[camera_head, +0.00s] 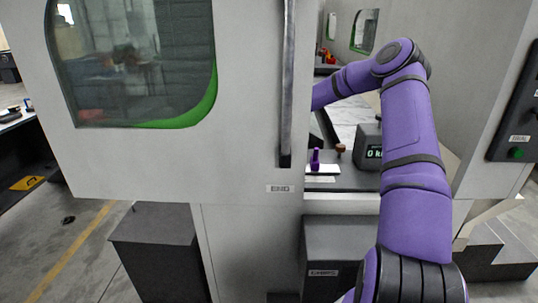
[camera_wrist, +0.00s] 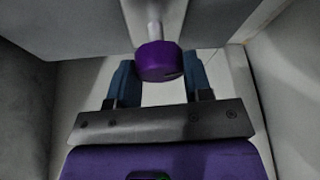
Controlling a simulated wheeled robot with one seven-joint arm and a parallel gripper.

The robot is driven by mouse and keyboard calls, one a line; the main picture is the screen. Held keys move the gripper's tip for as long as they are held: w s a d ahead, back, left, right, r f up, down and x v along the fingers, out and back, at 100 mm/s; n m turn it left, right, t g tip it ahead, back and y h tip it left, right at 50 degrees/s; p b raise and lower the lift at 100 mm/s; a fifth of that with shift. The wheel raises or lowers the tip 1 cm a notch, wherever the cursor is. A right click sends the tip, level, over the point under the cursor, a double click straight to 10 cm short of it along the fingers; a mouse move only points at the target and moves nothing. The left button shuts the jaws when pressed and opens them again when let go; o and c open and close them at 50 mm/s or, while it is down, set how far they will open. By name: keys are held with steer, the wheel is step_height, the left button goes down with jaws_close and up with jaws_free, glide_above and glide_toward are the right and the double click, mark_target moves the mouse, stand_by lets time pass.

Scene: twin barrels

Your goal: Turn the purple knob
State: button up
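The purple knob (camera_wrist: 158,62) is a short dark-purple cylinder on a pale shaft (camera_wrist: 154,26), at the upper middle of the wrist view. My gripper (camera_wrist: 159,77) is open, with one dark-blue finger to the left of the knob and one to the right. The knob appears between the fingertips; I cannot tell whether either finger touches it. In the head view my purple arm reaches into the machine opening, and its end is hidden behind the grey door panel. I cannot make out this knob there.
The grey machine door (camera_head: 240,100) with a dark window and vertical handle (camera_head: 287,90) stands left of my arm. A small upright purple object (camera_head: 315,160), a brown-topped piece (camera_head: 340,150) and a digital scale (camera_head: 368,146) are near my arm. Grey walls flank the gripper closely.

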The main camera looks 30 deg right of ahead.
steer(key=shift+m, duration=0.3)
steer(key=shift+m+t+h, duration=0.35)
steer(key=shift+m+t, duration=0.15)
steer(key=shift+m, duration=0.8)
steer(key=shift+m+t+h, duration=0.35)
steer(key=shift+m+t, duration=0.15)
steer(key=shift+m, duration=0.8)
steer(key=o, duration=0.9)
steer(key=v, duration=1)
steer(key=shift+s+r, duration=0.15)
steer(key=shift+r, duration=0.2)
